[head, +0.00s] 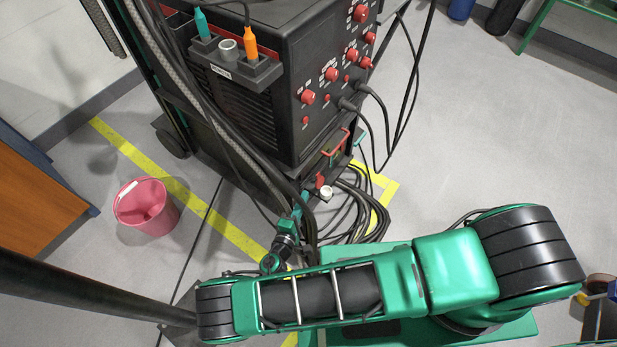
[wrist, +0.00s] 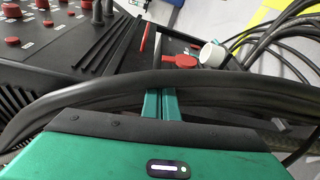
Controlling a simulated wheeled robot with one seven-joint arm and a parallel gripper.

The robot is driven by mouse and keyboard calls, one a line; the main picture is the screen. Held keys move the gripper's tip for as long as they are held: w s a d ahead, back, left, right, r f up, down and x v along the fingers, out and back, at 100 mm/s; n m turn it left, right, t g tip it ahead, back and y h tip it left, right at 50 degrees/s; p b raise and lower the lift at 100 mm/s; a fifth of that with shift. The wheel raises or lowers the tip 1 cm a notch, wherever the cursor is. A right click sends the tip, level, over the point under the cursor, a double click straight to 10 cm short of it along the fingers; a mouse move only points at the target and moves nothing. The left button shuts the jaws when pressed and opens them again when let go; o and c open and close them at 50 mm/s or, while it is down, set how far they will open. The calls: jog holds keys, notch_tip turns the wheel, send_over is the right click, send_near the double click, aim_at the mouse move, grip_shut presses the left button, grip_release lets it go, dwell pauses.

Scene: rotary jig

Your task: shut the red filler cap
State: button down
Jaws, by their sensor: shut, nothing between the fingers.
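The red filler cap (wrist: 180,62) shows in the wrist view above the black hose, beside a short white cylinder (wrist: 212,55). In the head view the red cap (head: 321,182) is small, low on the front of the black machine, with the white piece (head: 327,193) next to it. Whether the cap is raised or down I cannot tell. My gripper (wrist: 160,104) is shut and empty, below the cap in the wrist view. The hose hides its fingertips there. In the head view my gripper (head: 301,203) is just lower left of the cap, apart from it.
A thick black hose (wrist: 220,82) crosses the wrist view between my gripper and the cap. The machine (head: 250,110) stands behind, with a red handle (head: 335,145) above the cap. Coiled cables (head: 358,205) lie to the right. A pink bucket (head: 147,207) stands on the floor at left.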

aim_at(319, 180)
jog(key=w+d+f+y, duration=0.1)
jog(key=w+d, duration=0.2)
jog(key=w, duration=0.6)
jog(key=shift+f+n+t, duration=0.3)
jog(key=shift+n+t, duration=0.1)
jog(key=shift+a, duration=0.1)
